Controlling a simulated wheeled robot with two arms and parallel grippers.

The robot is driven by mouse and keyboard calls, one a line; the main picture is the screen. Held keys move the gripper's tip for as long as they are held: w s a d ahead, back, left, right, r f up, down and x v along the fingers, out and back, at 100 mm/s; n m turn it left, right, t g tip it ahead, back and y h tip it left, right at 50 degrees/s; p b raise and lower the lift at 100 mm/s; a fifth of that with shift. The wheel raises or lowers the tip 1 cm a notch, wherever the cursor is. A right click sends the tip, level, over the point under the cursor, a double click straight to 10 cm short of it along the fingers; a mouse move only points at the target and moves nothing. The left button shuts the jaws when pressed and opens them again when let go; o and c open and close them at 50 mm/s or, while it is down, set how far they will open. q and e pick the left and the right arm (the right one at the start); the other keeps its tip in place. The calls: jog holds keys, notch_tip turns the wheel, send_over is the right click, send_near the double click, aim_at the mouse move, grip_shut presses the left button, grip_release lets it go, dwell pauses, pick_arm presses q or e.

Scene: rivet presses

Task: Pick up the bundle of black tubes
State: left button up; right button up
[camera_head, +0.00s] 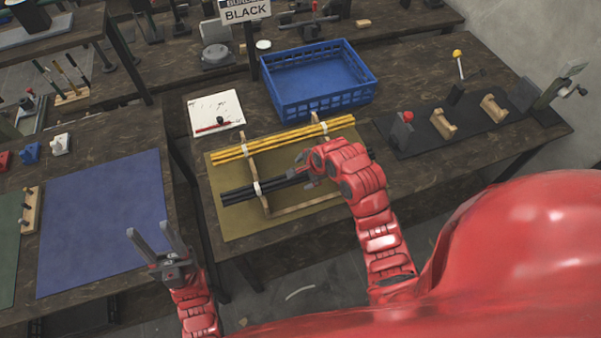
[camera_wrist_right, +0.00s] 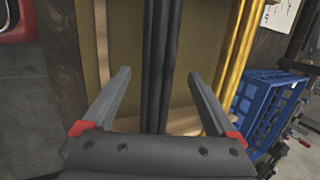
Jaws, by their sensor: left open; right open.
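The bundle of black tubes (camera_head: 240,192) lies across a wooden rack (camera_head: 283,210) on an olive mat, with a white band around it. In the right wrist view the black tubes (camera_wrist_right: 159,60) run up the middle, between the fingers. My right gripper (camera_head: 303,173) is open over the bundle; its arm hides the bundle's right part in the head view. Its fingers (camera_wrist_right: 163,92) stand on both sides of the tubes, with gaps, not closed on them. My left gripper (camera_head: 155,240) is open and empty, in front of the blue mat at the left table's edge.
A bundle of yellow tubes (camera_head: 283,141) lies on the same rack behind the black one. A blue crate (camera_head: 317,98) stands behind, beside a sign reading BLACK (camera_head: 245,11). A white clipboard (camera_head: 215,112) is at left. A dark mat with fixtures (camera_head: 443,125) is at right.

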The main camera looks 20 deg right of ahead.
jog(key=shift+x, duration=1.4)
jog(key=shift+s, duration=0.1)
grip_shut()
jog(key=shift+a+p, duration=0.1)
jog(key=shift+p, duration=0.2)
